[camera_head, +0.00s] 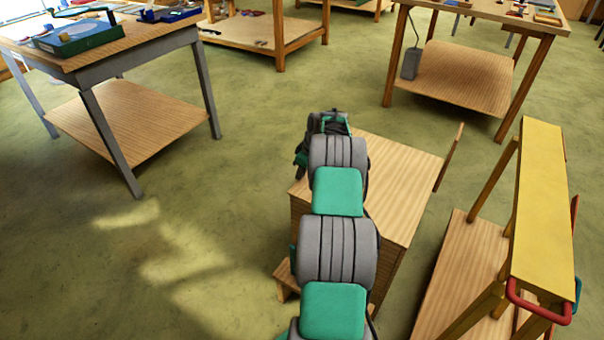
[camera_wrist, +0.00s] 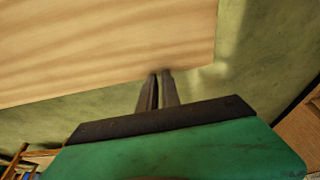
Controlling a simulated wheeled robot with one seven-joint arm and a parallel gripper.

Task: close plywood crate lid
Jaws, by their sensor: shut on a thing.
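The plywood crate (camera_head: 400,225) stands on the floor below my arm, which hides its left and near parts. Its flat wooden top, which looks like the lid (camera_head: 395,165), lies about level over the box. Whether it sits fully down cannot be seen. My gripper (camera_head: 328,118) is at the crate's far left corner, largely hidden by my wrist. In the wrist view, the pale plywood panel of the lid (camera_wrist: 100,45) fills the upper left. My gripper's fingers (camera_wrist: 160,75) are close together at its edge, shut on it.
A narrow wooden board (camera_head: 448,158) stands tilted at the crate's right edge. A yellow-topped sawhorse (camera_head: 540,200) with a low wooden shelf is close on the right. A workbench (camera_head: 120,45) stands at the left, others at the back. The floor (camera_head: 220,190) left of the crate is clear.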

